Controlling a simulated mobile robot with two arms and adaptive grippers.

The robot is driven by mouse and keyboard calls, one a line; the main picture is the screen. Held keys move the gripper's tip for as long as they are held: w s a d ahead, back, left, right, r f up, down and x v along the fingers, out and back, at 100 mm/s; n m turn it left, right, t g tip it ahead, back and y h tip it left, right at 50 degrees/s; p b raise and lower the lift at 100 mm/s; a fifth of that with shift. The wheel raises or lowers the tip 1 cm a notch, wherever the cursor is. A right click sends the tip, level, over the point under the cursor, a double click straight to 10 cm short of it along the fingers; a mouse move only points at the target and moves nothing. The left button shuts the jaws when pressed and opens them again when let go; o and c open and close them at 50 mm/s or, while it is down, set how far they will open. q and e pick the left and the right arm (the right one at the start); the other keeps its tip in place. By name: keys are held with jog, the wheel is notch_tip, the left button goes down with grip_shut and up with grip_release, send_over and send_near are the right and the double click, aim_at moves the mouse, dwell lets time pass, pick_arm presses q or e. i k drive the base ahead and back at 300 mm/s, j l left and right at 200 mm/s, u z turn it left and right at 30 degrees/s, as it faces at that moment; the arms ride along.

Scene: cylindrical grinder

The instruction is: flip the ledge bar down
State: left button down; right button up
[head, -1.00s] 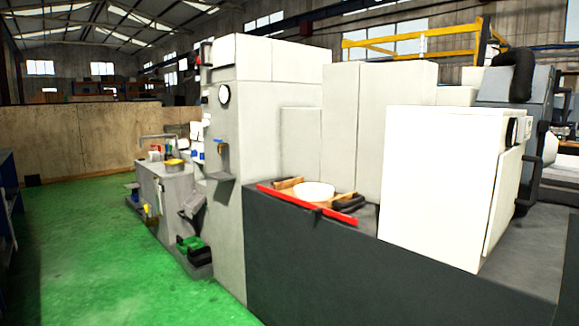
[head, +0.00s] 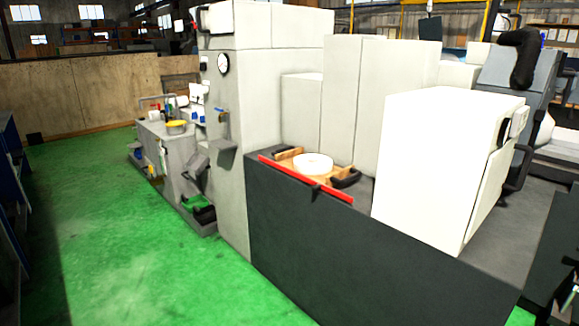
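The red bar (head: 305,179), which I take to be the ledge bar, runs at a slant along the front top edge of the dark grey machine base (head: 350,240). A small black bracket (head: 317,193) sits at its middle. Behind the bar are a white round disc (head: 313,163) on a wooden board and a black handle-like part (head: 346,179). From here I cannot tell how the bar is hinged. Neither of my grippers is in view.
A white cabinet (head: 435,170) stands right of the bar, and a tall grey column with a gauge (head: 223,63) left of it. Green and black items (head: 198,207) sit low beside the column. The green floor (head: 110,240) at left is clear.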

aim_at(298, 175)
jog(key=i+z, duration=0.1)
jog(key=i, duration=1.15)
jog(key=i+j+z, duration=0.15)
jog(key=i, duration=1.05)
